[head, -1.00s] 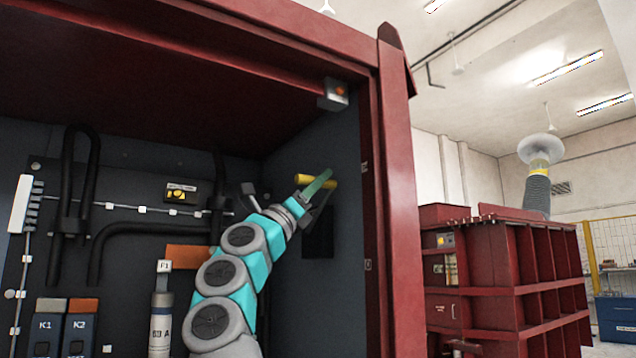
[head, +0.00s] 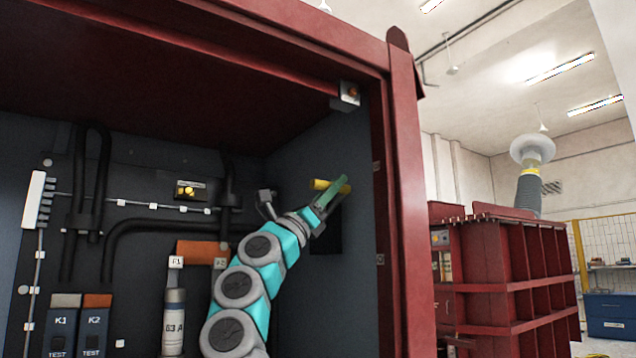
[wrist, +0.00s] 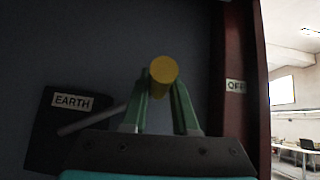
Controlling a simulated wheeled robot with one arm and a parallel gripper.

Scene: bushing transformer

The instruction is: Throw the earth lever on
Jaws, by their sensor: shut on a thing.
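The earth lever has a yellow handle (head: 322,185) near the cabinet's right inner wall. In the wrist view the round yellow end (wrist: 163,69) of the handle sits between the green fingers. My gripper (head: 333,190) is shut on the handle; it also shows in the wrist view (wrist: 163,88). A grey rod (wrist: 92,119) runs from near the gripper to a dark plate with an "EARTH" label (wrist: 73,102). The lever's pivot is not clearly visible.
The red cabinet frame (head: 408,180) stands close to the right of my gripper. An orange block (head: 203,250), cables and a cylinder marked 63 A (head: 174,322) lie to the left. A lamp box (head: 348,94) hangs above.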

